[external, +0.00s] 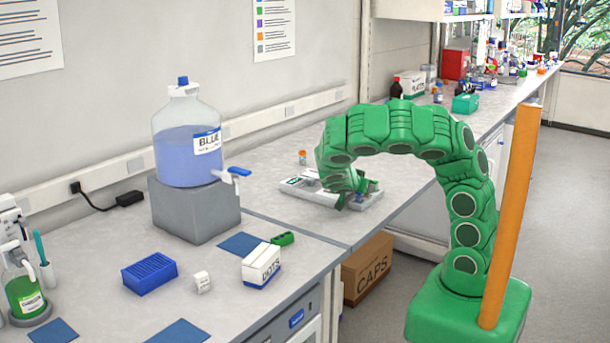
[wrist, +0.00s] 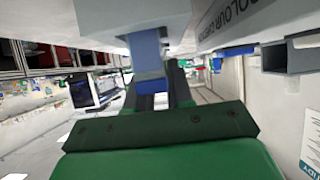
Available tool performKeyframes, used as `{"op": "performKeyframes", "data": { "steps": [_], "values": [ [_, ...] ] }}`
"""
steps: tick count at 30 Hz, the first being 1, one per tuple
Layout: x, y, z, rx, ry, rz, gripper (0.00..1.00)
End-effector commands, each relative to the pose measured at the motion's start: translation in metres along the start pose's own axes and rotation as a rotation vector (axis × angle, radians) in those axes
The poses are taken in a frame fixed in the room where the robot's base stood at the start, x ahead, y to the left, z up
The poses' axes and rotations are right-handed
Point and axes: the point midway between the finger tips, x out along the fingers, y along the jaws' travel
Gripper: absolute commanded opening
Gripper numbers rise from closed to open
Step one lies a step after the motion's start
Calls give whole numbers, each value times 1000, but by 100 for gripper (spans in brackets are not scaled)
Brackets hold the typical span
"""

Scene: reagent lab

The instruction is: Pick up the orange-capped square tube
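A small orange-capped container (external: 302,157) stands on the far bench beyond a low pale grey device; its shape is too small to make out, and I do not see it in the wrist view. My gripper (external: 352,200) is low over the right part of that device (external: 311,194), to the right of the orange-capped container and apart from it. In the wrist view, my dark fingers (wrist: 153,98) point at a blue part (wrist: 150,62) under a pale body. Whether they touch or grip it, I cannot tell.
The blue liquid carboy (external: 188,135) stands on a grey block. The front bench holds a blue rack (external: 149,273), a DOTS box (external: 261,266) and a green piece (external: 282,239). A CAPS carton (external: 368,268) stands below the bench. Bottles and boxes crowd the far bench end.

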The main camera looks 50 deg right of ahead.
Motion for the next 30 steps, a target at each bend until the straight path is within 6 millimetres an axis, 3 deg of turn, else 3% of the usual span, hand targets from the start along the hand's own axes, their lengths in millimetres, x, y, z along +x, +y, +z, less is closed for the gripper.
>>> {"op": "performKeyframes", "data": {
  "steps": [3,14,30],
  "values": [
    [0,0,0,0,0,0,0],
    [-2,0,-4,1,0,0,0],
    [-34,0,-62,3,0,-2,0]
  ]
}}
